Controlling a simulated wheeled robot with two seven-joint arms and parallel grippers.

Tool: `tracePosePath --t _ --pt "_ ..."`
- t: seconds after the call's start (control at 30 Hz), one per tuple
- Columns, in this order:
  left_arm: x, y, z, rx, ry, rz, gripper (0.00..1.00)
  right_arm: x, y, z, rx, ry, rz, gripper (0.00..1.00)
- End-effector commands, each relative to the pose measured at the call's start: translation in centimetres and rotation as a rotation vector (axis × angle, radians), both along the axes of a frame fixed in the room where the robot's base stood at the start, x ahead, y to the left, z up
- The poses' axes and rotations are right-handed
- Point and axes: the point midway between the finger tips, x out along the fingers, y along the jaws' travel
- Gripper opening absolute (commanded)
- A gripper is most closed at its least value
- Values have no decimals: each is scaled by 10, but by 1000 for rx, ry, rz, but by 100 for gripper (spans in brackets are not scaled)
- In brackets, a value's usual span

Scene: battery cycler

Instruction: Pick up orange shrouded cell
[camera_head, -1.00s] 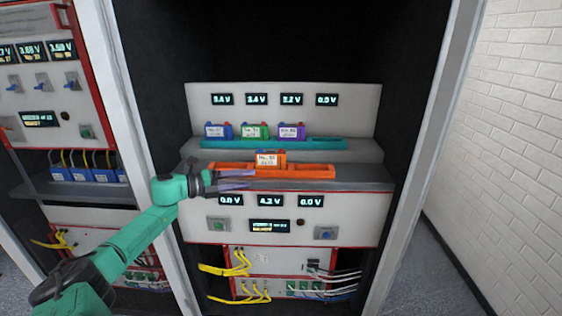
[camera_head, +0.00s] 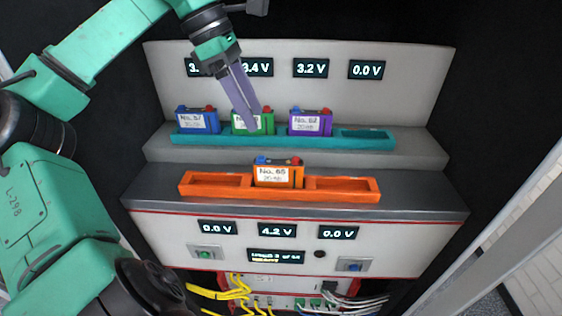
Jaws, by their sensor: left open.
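The orange shrouded cell (camera_head: 278,174), labelled No. 65, stands upright in the middle slot of the orange tray (camera_head: 215,190) on the lower ledge. My left gripper (camera_head: 254,122) comes down from the top. Its pale purple fingers are open with a narrow gap and point down in front of the green cell (camera_head: 267,123), hiding part of its label. The fingertips are above and a little left of the orange cell, apart from it. I cannot tell whether they touch the green cell. My right gripper is not in view.
A teal tray (camera_head: 365,134) on the upper step holds the blue cell (camera_head: 198,121), green cell and purple cell (camera_head: 311,122); its right slot is empty. The orange tray's side slots are empty. Voltage displays and a button panel (camera_head: 205,252) face front; cabinet walls flank the sides.

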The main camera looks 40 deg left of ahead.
Motion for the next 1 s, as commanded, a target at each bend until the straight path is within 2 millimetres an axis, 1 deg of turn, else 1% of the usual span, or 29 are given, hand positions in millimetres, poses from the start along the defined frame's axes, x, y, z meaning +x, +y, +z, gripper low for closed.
tracePosePath --t 0.03,0.2,0.33,0.47,0.6,0.7,0.9,0.97,1.0 --pt "2 -4 -12 -5 0 -3 62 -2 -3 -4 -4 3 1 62" --pt "12 -18 -54 -8 1 -3 62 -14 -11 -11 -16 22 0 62" --pt "18 -25 -74 -8 -2 0 62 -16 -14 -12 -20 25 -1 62" --pt "22 -28 -90 -11 -1 1 62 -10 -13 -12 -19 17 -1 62" --pt "29 -33 -116 -10 0 0 62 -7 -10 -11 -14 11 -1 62" --pt "32 -37 -127 -9 -1 0 62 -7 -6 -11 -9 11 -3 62" --pt "32 -37 -128 -9 -3 2 62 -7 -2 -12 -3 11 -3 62" --pt "32 -37 -128 -9 -3 2 40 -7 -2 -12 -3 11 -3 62" --pt "32 -37 -128 -9 -3 2 24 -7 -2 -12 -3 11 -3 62"
